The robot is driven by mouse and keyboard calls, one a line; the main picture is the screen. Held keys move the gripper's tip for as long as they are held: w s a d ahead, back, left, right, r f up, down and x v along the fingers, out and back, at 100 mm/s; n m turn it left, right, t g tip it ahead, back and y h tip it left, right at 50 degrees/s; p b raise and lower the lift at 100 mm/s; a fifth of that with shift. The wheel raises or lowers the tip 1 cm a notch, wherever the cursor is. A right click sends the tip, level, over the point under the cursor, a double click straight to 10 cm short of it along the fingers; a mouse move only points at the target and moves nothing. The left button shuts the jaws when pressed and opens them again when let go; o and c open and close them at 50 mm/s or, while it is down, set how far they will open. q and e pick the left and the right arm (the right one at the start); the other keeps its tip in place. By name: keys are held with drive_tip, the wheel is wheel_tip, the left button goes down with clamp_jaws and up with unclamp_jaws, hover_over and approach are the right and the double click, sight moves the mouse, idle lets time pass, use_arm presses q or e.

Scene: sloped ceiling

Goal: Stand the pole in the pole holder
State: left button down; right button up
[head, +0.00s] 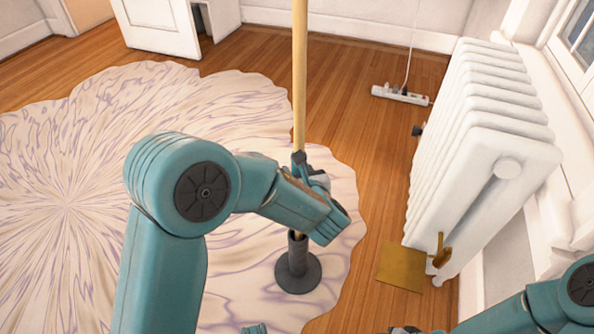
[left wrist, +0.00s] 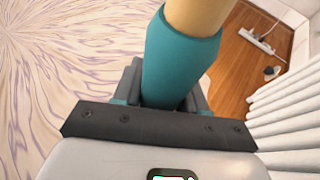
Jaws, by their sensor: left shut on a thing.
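The pole (head: 300,70) is a long pale wooden rod and stands close to upright in the head view. My left gripper (head: 312,180) is shut on it near its lower part. In the left wrist view the pole (left wrist: 182,55) shows a teal sleeve between the fingers. The pole holder (head: 297,271) is a dark grey tube on a round base, on the rug directly below the gripper. The pole's lower end meets the tube's mouth in the picture; I cannot tell how deep it sits. Only a dark sliver of my right gripper (head: 405,330) shows at the bottom edge.
A pale purple-veined rug (head: 70,200) covers the wooden floor at left. A white radiator (head: 480,150) stands at right, with a brass-coloured plate (head: 401,267) on the floor beside it. A white power strip (head: 400,95) lies further back. White furniture (head: 160,25) stands at the back.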

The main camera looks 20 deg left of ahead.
use_arm(q)
drive_tip(key=shift+f, duration=0.25)
use_arm(e)
drive_tip(key=shift+w+f, duration=0.2)
use_arm(q)
drive_tip(key=c, duration=0.5)
unclamp_jaws()
drive_tip(key=shift+c, duration=0.2)
drive_tip(key=p+v, duration=0.5)
drive_tip(key=v, duration=1.1)
use_arm(e)
drive_tip(key=s+r+g, duration=0.1)
drive_tip(key=s+r, duration=0.3)
drive_tip(key=r, duration=0.1)
drive_tip(key=shift+a+r, duration=0.25)
drive_tip(key=shift+a, duration=0.1)
use_arm(q)
drive_tip(key=shift+s+r, duration=0.1)
